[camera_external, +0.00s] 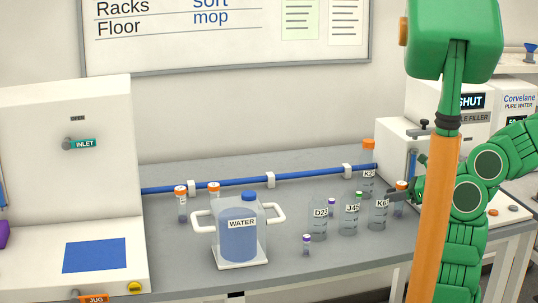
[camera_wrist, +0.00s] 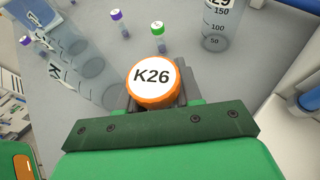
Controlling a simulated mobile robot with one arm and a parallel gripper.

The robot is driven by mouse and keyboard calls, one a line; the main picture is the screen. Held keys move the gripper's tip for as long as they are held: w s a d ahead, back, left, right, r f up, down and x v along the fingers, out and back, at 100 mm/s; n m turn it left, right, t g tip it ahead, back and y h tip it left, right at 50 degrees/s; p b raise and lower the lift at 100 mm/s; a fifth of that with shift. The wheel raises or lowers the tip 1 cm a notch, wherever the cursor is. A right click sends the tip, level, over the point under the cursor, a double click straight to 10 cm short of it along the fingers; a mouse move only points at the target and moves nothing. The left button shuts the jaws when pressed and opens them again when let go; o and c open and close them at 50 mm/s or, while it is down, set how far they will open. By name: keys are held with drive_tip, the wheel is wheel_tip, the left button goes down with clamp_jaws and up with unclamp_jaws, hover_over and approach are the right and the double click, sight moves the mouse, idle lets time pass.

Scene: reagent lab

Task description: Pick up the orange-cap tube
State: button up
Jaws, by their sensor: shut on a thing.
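An orange-cap tube (camera_wrist: 153,82) shows from above in the wrist view, its cap top labelled K26. My gripper (camera_wrist: 156,100) has its fingers shut around this tube just below the cap. In the external view the held tube (camera_external: 401,186) is at the right of the bench, beside the labelled clear vessels, with my gripper (camera_external: 396,195) at it. The tube's lower part is mostly hidden, so I cannot tell whether it still touches the bench. Other orange-cap tubes stand at the left (camera_external: 181,204) and behind the water jug (camera_external: 214,187).
Clear vessels D23 (camera_external: 318,225), J45 (camera_external: 349,220) and a K-labelled one (camera_external: 378,215) stand close left of my gripper. Green-cap and purple-cap tubes are nearby.

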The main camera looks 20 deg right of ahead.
sight(380, 168)
drive_tip(key=shift+r, duration=0.1)
drive_tip(key=shift+r, duration=0.55)
wheel_tip(380, 168, up, 2)
drive_tip(key=shift+s+r, duration=0.15)
drive_tip(key=shift+r, duration=0.05)
drive_tip(key=s+a+r, duration=0.3)
drive_tip(key=s+r, duration=0.6)
drive_tip(key=s, duration=0.4)
drive_tip(key=shift+s+r, duration=0.15)
drive_tip(key=shift+s, duration=0.05)
drive_tip(key=shift+r, duration=0.15)
